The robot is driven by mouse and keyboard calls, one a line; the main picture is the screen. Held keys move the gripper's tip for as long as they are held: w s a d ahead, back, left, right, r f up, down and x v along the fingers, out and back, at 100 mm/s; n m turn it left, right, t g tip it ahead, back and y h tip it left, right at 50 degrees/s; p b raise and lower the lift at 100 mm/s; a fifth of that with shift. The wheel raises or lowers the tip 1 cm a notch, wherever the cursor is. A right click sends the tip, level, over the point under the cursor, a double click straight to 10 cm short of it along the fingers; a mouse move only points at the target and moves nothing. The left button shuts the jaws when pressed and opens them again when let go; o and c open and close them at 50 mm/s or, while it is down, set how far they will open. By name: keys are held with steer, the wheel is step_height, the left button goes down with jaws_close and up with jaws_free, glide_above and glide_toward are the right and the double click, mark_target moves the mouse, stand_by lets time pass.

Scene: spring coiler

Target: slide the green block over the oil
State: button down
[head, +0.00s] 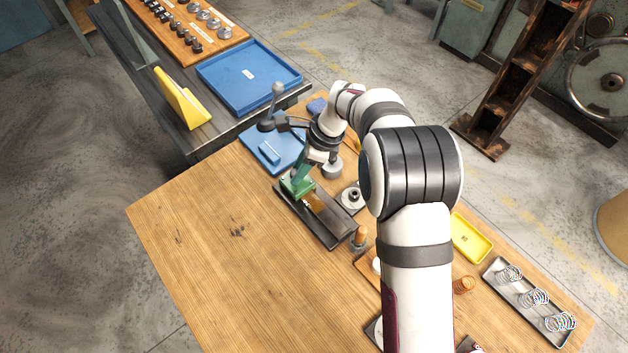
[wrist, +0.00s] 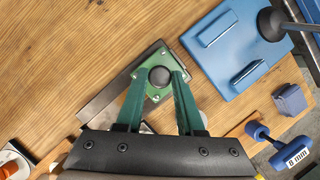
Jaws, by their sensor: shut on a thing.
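The green block (head: 297,184) sits at the far left end of a dark metal plate (head: 320,229) on the wooden bench. In the wrist view the green block (wrist: 148,80) has a dark round knob (wrist: 160,76) on top. An amber patch of oil (head: 313,203) shows on the plate just to the right of the block in the head view. My gripper (wrist: 157,80) has its two green fingers on either side of the knob, shut on it. In the head view my gripper (head: 300,175) is partly hidden by my wrist. The oil is mostly hidden in the wrist view.
A blue base plate (head: 258,140) with a lever stands behind the block. A round dark-centred part (head: 352,196) and a wooden-handled tool (head: 360,237) stand right of the plate. A yellow tray (head: 471,238) and a spring tray (head: 505,285) lie further right. The bench's left front is clear.

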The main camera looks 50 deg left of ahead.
steer(key=shift+a, duration=0.3)
steer(key=c, duration=0.5)
jaws_free()
steer(key=shift+c, duration=0.2)
steer(key=shift+d, duration=0.1)
steer(key=v, duration=1.5)
steer(key=shift+r, duration=0.4)
steer(key=shift+w, duration=0.1)
